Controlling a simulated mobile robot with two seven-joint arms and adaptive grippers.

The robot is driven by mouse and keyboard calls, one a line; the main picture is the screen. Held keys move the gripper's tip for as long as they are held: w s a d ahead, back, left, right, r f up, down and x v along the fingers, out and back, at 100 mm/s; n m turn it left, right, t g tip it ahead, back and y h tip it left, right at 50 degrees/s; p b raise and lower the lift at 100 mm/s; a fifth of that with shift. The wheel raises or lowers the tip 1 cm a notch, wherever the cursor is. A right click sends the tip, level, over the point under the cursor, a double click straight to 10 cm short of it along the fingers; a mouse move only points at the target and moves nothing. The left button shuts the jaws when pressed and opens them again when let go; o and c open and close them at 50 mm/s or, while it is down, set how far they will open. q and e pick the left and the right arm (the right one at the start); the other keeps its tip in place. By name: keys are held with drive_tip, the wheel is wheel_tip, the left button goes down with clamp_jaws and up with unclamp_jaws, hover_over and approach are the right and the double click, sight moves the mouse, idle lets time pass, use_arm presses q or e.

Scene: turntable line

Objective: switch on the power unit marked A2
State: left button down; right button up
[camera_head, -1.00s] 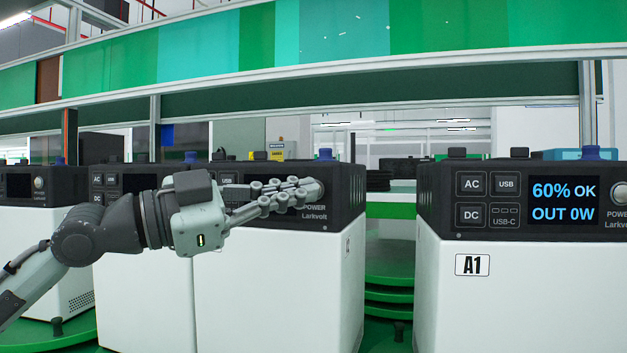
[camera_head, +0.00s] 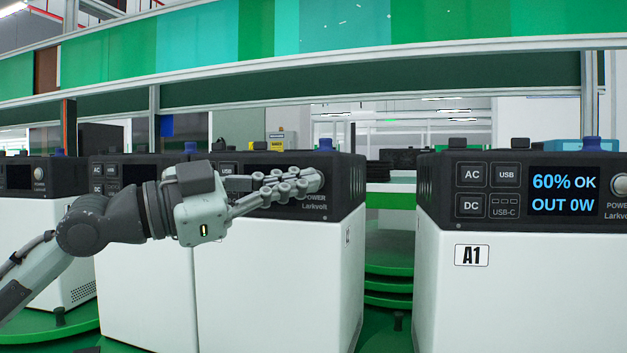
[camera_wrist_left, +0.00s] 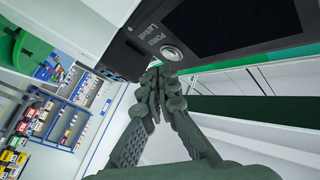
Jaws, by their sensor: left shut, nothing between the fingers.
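A white power unit with a black top (camera_head: 280,285) stands in the middle of the head view. No A2 mark is readable on it; a small label on its side is too small to read. My left gripper (camera_head: 314,183) is shut and empty, held across its front panel with the fingertips at the power button. In the left wrist view, the fingertips (camera_wrist_left: 155,70) are close beside the round silver button (camera_wrist_left: 172,53), and the visible part of the screen (camera_wrist_left: 225,22) is dark. I cannot tell whether they touch. My right gripper is out of view.
The unit marked A1 (camera_head: 520,290) stands at right with its screen lit, reading 60% OK, OUT 0W. Two more units (camera_head: 145,300) (camera_head: 40,245) stand at left, dark-screened where visible. A gap with green discs (camera_head: 388,283) separates the middle unit from A1.

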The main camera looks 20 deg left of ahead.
use_arm(q)
drive_tip(key=shift+w, duration=0.1)
idle(0.5)
drive_tip(key=shift+w, duration=0.35)
drive_tip(key=shift+w+p, duration=0.35)
drive_tip(key=shift+p, duration=0.15)
idle(0.4)
drive_tip(key=shift+s, duration=0.1)
drive_tip(key=shift+s+b, duration=0.35)
drive_tip(key=shift+s, duration=0.3)
drive_tip(key=shift+s+b, duration=1.4)
drive_tip(key=shift+s, duration=1.15)
drive_tip(key=shift+a, duration=0.1)
